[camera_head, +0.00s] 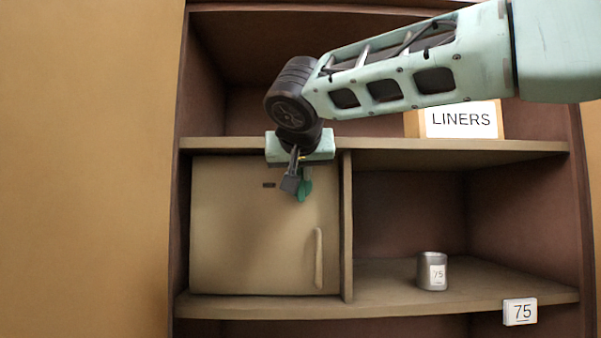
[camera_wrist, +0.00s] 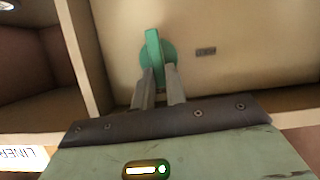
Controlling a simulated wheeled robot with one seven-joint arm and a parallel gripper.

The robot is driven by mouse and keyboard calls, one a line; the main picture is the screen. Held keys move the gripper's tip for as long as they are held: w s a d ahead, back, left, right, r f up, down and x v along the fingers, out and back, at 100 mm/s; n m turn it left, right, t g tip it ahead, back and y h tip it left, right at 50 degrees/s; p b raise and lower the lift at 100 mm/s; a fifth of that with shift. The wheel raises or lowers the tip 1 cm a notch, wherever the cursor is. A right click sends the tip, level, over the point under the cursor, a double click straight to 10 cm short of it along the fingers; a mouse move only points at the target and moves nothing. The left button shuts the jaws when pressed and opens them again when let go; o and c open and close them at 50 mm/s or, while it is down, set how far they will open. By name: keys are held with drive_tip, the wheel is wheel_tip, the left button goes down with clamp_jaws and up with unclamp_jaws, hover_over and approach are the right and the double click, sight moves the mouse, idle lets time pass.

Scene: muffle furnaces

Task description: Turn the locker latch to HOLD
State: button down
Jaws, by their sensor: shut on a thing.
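The locker (camera_head: 240,235) is a closed beige door in the left bay of the shelf unit. Its latch (camera_head: 305,190) is a green knob on the upper part of the door, partly hidden by my gripper in the head view. In the wrist view the latch (camera_wrist: 153,45) shows a raised bar on a round green base. My gripper (camera_head: 297,187) is shut on the latch bar, with one finger on each side in the wrist view (camera_wrist: 158,80). A small dark plate (camera_head: 269,185) on the door is too small to read; it also shows in the wrist view (camera_wrist: 206,51).
A vertical handle (camera_head: 319,258) is at the door's lower right. A "LINERS" sign (camera_head: 461,119) is on the upper shelf, behind my arm.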

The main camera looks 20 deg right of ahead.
drive_tip(key=shift+w+a+f+n+t+h+b, duration=0.15)
drive_tip(key=shift+a+f+n+h+b, duration=0.3)
drive_tip(key=shift+n+h+b, duration=1.15)
drive_tip(key=shift+w+a+f+n+t+h+p, duration=0.1)
drive_tip(key=shift+a+f+n+t+h, duration=0.5)
drive_tip(key=shift+n, duration=2.15)
drive_tip(key=shift+w+a+f+n+g+h+b, duration=0.25)
drive_tip(key=shift+n+h+b, duration=0.5)
drive_tip(key=shift+n+h, duration=1.05)
drive_tip(key=shift+s+d+n+y, duration=0.1)
drive_tip(key=shift+s+n+y, duration=0.05)
drive_tip(key=shift+n+y, duration=0.35)
drive_tip(key=c, duration=1.4)
unclamp_jaws()
drive_tip(key=shift+c, duration=0.2)
drive_tip(key=b+v, duration=0.2)
drive_tip(key=v, duration=1.5)
drive_tip(key=shift+f, duration=0.3)
